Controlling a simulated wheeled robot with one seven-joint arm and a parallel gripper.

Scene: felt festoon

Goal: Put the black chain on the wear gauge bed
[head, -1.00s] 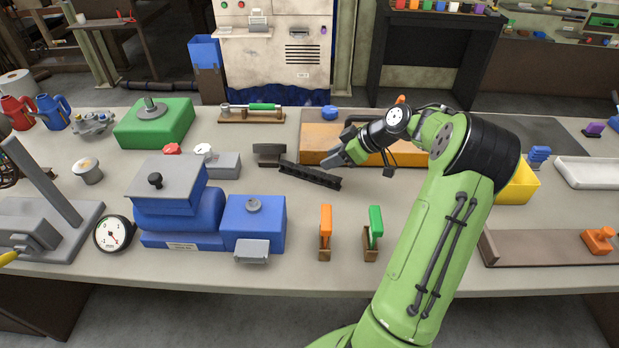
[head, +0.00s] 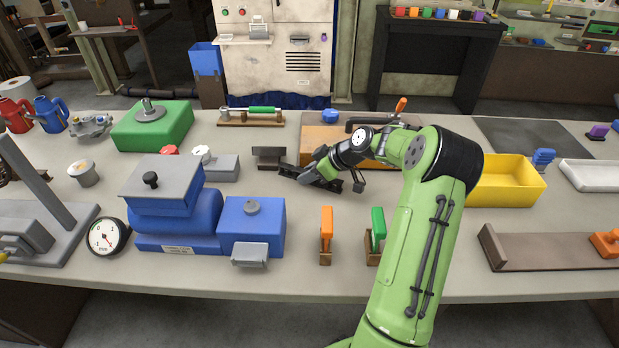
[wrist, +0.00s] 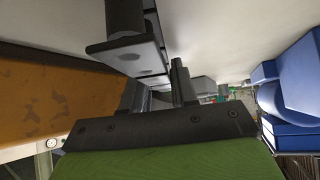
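The black chain (head: 288,170) is a dark, straight strip lying on the bench in front of the orange-brown box. My gripper (head: 312,176) is low at the chain and covers its middle in the head view. The other finger is not clear, and I cannot tell whether the fingers are closed. A long brown bed with an end stop (head: 545,255), apparently the wear gauge bed, lies at the right front with an orange block (head: 606,243).
A dark grey block (head: 268,153) stands close to the chain's left end. The orange-brown box (head: 320,133) is behind it. Orange (head: 326,222) and green (head: 378,228) upright handles stand in front. A yellow bin (head: 515,190) is at right, and the blue machine (head: 252,225) at left.

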